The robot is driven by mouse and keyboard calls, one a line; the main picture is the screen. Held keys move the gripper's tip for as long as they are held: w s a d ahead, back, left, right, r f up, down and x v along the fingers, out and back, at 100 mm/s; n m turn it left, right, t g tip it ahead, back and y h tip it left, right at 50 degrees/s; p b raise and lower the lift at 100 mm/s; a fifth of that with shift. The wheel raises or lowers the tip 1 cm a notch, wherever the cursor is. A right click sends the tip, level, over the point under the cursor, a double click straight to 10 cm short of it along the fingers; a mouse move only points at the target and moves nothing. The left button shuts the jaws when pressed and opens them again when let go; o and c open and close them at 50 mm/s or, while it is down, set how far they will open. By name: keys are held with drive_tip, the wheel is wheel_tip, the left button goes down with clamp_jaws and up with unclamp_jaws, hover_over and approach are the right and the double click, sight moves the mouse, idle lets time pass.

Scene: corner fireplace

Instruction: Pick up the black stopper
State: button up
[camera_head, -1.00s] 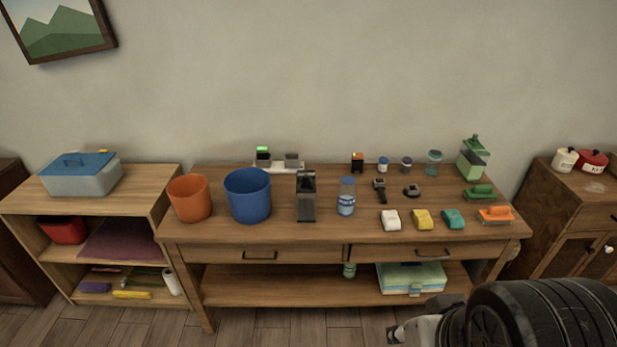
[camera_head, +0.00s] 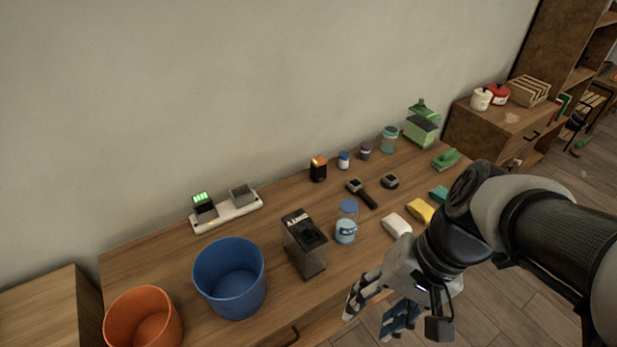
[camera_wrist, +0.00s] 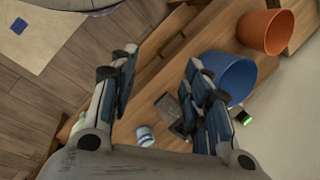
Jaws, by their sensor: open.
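A small dark, rounded piece (camera_head: 390,181) lies on the table behind the white block; it looks most like the black stopper, but I cannot be sure. A dark handled tool (camera_head: 361,192) lies just left of it. My gripper (camera_head: 372,316) is open and empty over the table's front edge, lower left of the dark piece in the head view and clearly apart from it. In the wrist view my gripper (camera_wrist: 160,66) shows its fingers spread, with wood and floor between them. I cannot make out the stopper in the wrist view.
A blue bucket (camera_head: 229,282), an orange bucket (camera_head: 143,322), a black box-shaped device (camera_head: 304,247) and a blue-capped jar (camera_head: 346,224) stand left of the dark piece. White (camera_head: 396,225) and yellow (camera_head: 420,210) blocks lie in front. Small jars and a charger (camera_head: 225,212) line the back.

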drive_tip(key=w+a+f+m+g+y, duration=0.1)
drive_tip(key=w+a+m+y, duration=0.1)
drive_tip(key=w+m+y, duration=0.15)
drive_tip(key=m+t+y+p, duration=0.4)
drive_tip(key=m+t+y, duration=0.4)
drive_tip(key=m+t, duration=0.65)
approach(311, 227)
drive_tip(key=w+a+m+g+b, duration=0.1)
drive_tip(key=w+a, duration=0.1)
drive_tip(key=w+a+r+m+g+b, duration=0.1)
drive_tip(key=a, duration=0.1)
drive_tip(key=w+a+g+b, duration=0.1)
drive_tip(key=w+a, duration=0.1)
drive_tip(key=a, duration=0.1)
drive_tip(key=shift+w+r+m+h+b, duration=0.25)
drive_tip(key=shift+w+r+m+b, duration=0.05)
drive_tip(key=shift+w+m+b, duration=0.1)
drive_tip(key=shift+w+a+r, duration=0.1)
drive_tip(key=shift+w+a, duration=0.2)
drive_tip(key=shift+a, duration=0.05)
drive_tip(key=shift+c, duration=0.4)
